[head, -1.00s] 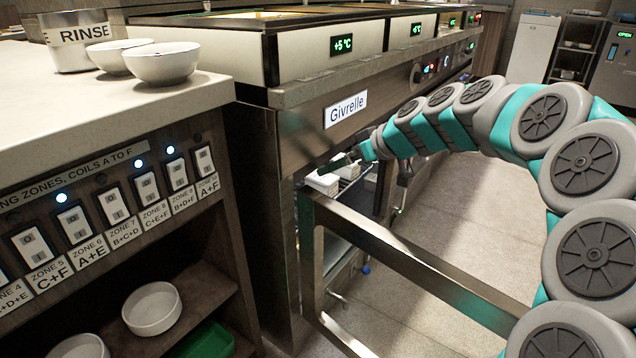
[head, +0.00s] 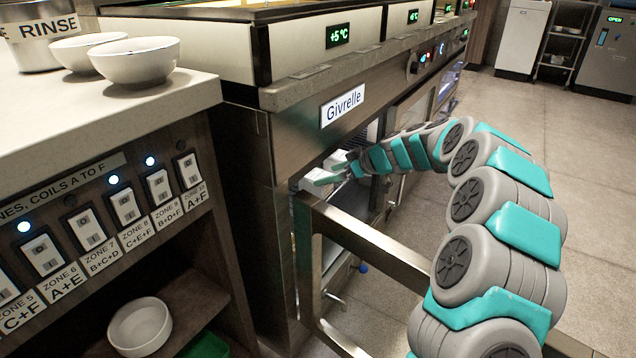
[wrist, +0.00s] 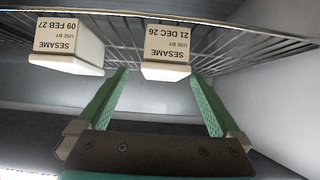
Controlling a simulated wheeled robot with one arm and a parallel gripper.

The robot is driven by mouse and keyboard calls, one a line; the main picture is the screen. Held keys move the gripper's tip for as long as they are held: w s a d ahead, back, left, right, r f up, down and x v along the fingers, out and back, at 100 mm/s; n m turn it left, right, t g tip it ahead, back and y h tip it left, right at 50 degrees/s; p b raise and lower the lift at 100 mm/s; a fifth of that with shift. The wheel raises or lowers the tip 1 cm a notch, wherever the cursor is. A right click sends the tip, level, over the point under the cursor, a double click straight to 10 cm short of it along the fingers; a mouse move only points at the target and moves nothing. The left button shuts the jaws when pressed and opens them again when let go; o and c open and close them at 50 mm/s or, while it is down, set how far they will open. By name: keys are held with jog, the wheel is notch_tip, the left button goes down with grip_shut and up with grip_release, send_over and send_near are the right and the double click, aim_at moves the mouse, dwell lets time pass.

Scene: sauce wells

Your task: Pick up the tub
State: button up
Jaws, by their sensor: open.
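Two white tubs rest on a wire rack in the wrist view, their labels reading upside down. The left tub (wrist: 66,62) is labelled SESAME, use by 09 FEB 27. The right tub (wrist: 166,70) is labelled SESAME, use by 21 DEC 26. My gripper (wrist: 158,78) is open and empty, with its green fingers apart. The right tub lies ahead of the gap between the fingertips, and the left tub lies outside the left finger.
The wire rack (wrist: 125,32) spans the cabinet, with a pale side wall (wrist: 285,85) at right. The cabinet's open door frame (head: 400,255) juts out below my arm. A counter with white bowls (head: 138,62) stands at left. The floor at right is clear.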

aim_at(322, 176)
jog(key=x, duration=0.6)
jog(key=shift+s+a+r, duration=0.1)
jog(key=shift+s+a, duration=0.05)
jog(key=shift+s, duration=0.1)
jog(key=shift+r, duration=0.1)
grip_shut()
dwell(0.5)
